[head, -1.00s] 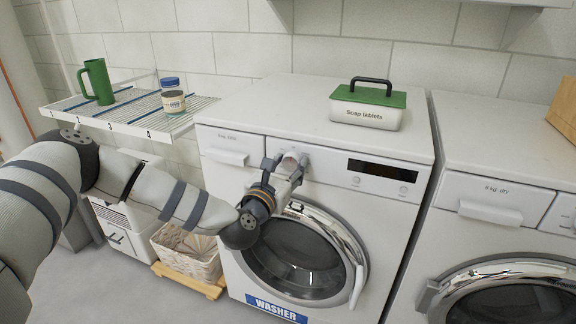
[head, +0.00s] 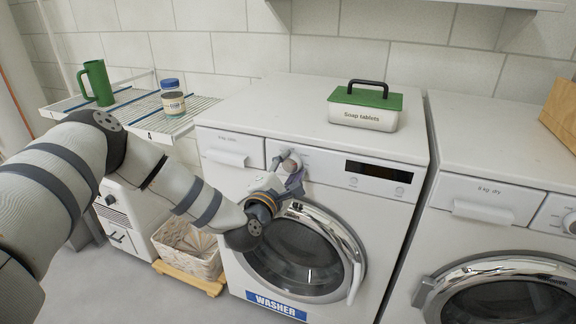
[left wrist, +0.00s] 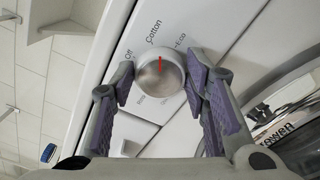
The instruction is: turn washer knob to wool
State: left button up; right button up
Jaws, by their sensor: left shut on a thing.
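The washer (head: 385,215) stands in the middle of the head view, with a blue WASHER label at its foot. Its round silver knob (left wrist: 160,80) sits on the white panel and carries a red mark. In the left wrist view the mark points up toward the printed word Cotton; Off is to the left and Eco to the right. The small words below the knob are too blurred to read surely. My left gripper (head: 290,164) is shut on the knob, its purple-padded fingers (left wrist: 160,84) on either side. My right gripper is out of view.
A green-lidded soap tablets box (head: 364,112) stands on the washer. A wire shelf (head: 140,120) at left holds a green mug (head: 97,83) and a jar (head: 172,100). A basket (head: 188,252) is below. The dryer (head: 500,140) stands at right.

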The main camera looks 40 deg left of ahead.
pick_arm(q)
jog(key=m+p, duration=0.1)
jog(key=m, duration=0.2)
jog(key=shift+r+m, duration=0.1)
jog(key=shift+m, duration=0.3)
jog(key=m+p, duration=0.1)
jog(key=m, duration=0.2)
jog(key=shift+m, duration=0.3)
jog(key=m, duration=0.3)
jog(key=shift+m+p, duration=0.3)
jog(key=shift+p, duration=0.1)
jog(key=m, duration=0.3)
jog(key=shift+f+m+p, duration=0.25)
jog(key=shift+m+p, duration=0.05)
jog(key=shift+p, duration=0.1)
jog(key=m, duration=0.4)
jog(key=shift+m+p, duration=0.3)
jog(key=shift+p, duration=0.1)
jog(key=shift+a+f+m+p, duration=0.1)
jog(key=shift+m+p, duration=0.05)
jog(key=shift+m, duration=0.95)
jog(key=shift+a+f+m+p, duration=0.1)
jog(key=shift+m+p, duration=0.05)
jog(key=shift+m, duration=0.95)
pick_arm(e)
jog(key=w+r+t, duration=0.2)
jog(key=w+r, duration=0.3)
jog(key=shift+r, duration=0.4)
pick_arm(q)
jog(key=shift+m, duration=0.3)
